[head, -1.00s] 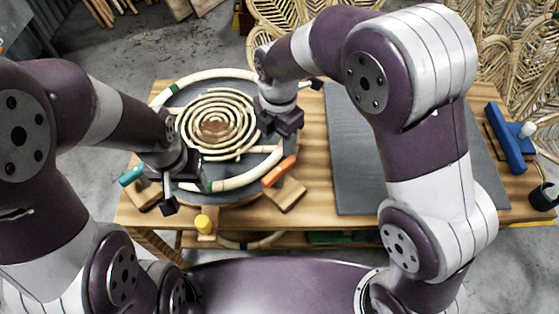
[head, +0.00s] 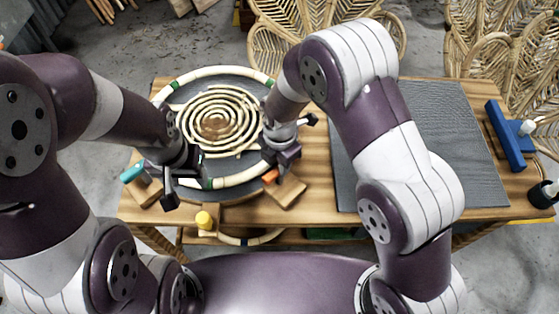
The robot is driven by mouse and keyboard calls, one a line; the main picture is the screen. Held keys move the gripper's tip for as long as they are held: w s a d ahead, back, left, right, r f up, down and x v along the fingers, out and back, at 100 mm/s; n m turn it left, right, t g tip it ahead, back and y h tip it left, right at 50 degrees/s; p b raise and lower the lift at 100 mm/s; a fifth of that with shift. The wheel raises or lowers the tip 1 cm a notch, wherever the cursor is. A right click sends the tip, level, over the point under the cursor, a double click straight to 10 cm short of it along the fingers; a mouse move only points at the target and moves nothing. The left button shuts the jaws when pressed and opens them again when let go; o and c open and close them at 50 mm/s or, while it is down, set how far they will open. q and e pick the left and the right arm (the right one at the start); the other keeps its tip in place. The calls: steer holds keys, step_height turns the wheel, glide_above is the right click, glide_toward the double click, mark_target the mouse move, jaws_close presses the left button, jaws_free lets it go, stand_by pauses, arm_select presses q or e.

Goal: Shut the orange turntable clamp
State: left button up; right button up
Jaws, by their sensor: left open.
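The orange turntable clamp shows as a short piece of orange handle (head: 271,176) beside its wooden block (head: 290,193), at the lower right edge of the round grey turntable (head: 183,98). My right gripper (head: 284,155) is right at the orange handle and hides most of it. I cannot tell whether it touches the handle, or whether its jaws are open or shut. My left gripper (head: 180,180) is open at the turntable's lower left, beside the teal clamp (head: 132,172). A pale rattan coil (head: 216,118) lies on the turntable inside a pale rattan ring (head: 232,72).
A yellow knob (head: 204,220) stands at the table's front edge. A dark grey mat (head: 425,140) covers the right of the wooden table and is mostly clear. A blue tool (head: 509,135) and a dark cup (head: 543,194) are at the far right.

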jaws_close()
steer(key=shift+m, duration=0.3)
steer(key=m+p, duration=0.1)
steer(key=m, duration=0.1)
steer(key=shift+r+m, duration=0.1)
steer(key=shift+m, duration=0.3)
steer(key=m+p, duration=0.1)
steer(key=m, duration=0.4)
steer(key=m+p, duration=0.1)
steer(key=m, duration=0.3)
steer(key=shift+w+m, duration=0.1)
steer(key=shift+m, duration=2.6)
steer(key=shift+a, duration=0.1)
